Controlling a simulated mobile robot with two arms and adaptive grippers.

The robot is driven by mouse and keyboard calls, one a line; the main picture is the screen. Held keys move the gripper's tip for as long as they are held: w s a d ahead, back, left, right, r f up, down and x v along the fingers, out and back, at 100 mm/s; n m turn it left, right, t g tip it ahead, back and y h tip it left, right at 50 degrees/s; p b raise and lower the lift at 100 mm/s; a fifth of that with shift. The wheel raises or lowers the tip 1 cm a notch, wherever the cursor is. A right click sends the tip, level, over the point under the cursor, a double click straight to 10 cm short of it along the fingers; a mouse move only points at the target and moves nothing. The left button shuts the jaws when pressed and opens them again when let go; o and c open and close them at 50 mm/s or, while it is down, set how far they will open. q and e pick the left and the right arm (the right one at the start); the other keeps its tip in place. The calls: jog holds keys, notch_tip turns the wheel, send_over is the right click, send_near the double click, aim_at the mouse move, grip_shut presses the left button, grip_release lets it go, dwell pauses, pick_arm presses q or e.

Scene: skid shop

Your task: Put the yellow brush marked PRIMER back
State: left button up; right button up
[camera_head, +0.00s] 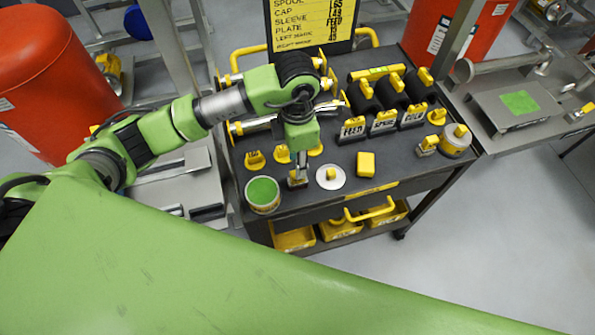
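My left gripper (298,176) points straight down over the left half of the dark cart top (345,185), between a tin with a green top (263,194) and a silver disc with a yellow knob (331,178). Its fingertips are small and dark here. I cannot tell whether they are open or shut, or whether the small piece at their tips is held. No PRIMER marking is readable, so I cannot pick out the brush. Small yellow pieces (255,160) stand just behind the gripper, partly hidden by it. My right gripper is not in view.
A yellow block (366,163) lies right of the disc. Black rolls (390,92) stand behind labelled stands (384,122), one reading FEED. A sign (308,22) rises at the back. Yellow bins (341,229) sit below.

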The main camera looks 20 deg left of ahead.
pick_arm(q)
notch_tip(320, 180, up, 6)
jog(key=b, duration=0.1)
jog(key=shift+s, duration=0.1)
dwell(0.6)
